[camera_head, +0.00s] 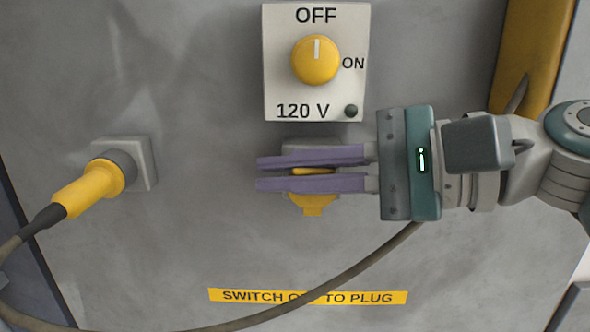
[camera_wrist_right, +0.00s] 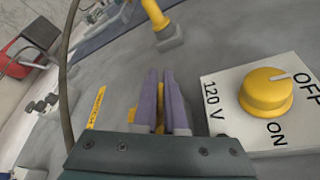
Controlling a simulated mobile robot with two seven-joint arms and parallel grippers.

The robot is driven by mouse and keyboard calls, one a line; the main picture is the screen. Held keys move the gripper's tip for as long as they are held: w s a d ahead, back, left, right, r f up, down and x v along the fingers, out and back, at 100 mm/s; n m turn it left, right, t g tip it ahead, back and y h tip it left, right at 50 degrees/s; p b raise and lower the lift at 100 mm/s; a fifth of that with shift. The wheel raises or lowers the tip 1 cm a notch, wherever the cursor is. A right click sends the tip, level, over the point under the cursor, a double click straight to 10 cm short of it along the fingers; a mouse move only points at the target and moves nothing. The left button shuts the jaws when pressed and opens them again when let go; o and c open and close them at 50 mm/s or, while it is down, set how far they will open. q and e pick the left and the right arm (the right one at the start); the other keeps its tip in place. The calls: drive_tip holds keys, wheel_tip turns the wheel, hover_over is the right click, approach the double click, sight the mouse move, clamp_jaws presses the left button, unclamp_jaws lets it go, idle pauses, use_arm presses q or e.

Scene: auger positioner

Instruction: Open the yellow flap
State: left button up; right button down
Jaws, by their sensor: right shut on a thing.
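The yellow flap (camera_head: 313,202) is on a socket with a grey housing (camera_head: 312,143), below the switch box. My right gripper (camera_head: 258,173) reaches in from the right, with its two purple fingers level across the socket. It is shut on the flap, and some yellow shows between the fingers. The fingers hide much of the flap and socket, so I cannot tell how far the flap is open. In the right wrist view, yellow of the flap (camera_wrist_right: 132,98) shows beside and between the fingers (camera_wrist_right: 160,74). My left gripper is not in view.
The switch box (camera_head: 272,85) above has a yellow knob (camera_head: 315,60) whose mark points to OFF. A yellow plug (camera_head: 86,188) sits in a socket at the left. Its cable (camera_head: 345,278) loops below my gripper, across the yellow label (camera_head: 390,297).

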drive_tip(key=shift+s+f+n+t+y+b, duration=0.45)
drive_tip(key=shift+n+b, duration=1)
drive_tip(key=shift+b, duration=1.55)
drive_tip(key=shift+s+f+n+t+y+b, duration=0.45)
drive_tip(key=shift+n+b, duration=1.05)
drive_tip(key=shift+b, duration=1.55)
drive_tip(key=shift+s+f+n+t+y+b, duration=0.2)
drive_tip(key=shift+s+f+n+y+b, duration=0.35)
drive_tip(key=shift+n+b, duration=1.7)
drive_tip(key=shift+s+r+m+b, duration=0.1)
drive_tip(key=shift+r+m+b, duration=0.05)
drive_tip(key=shift+m+b, duration=0.6)
drive_tip(key=c, duration=1)
unclamp_jaws()
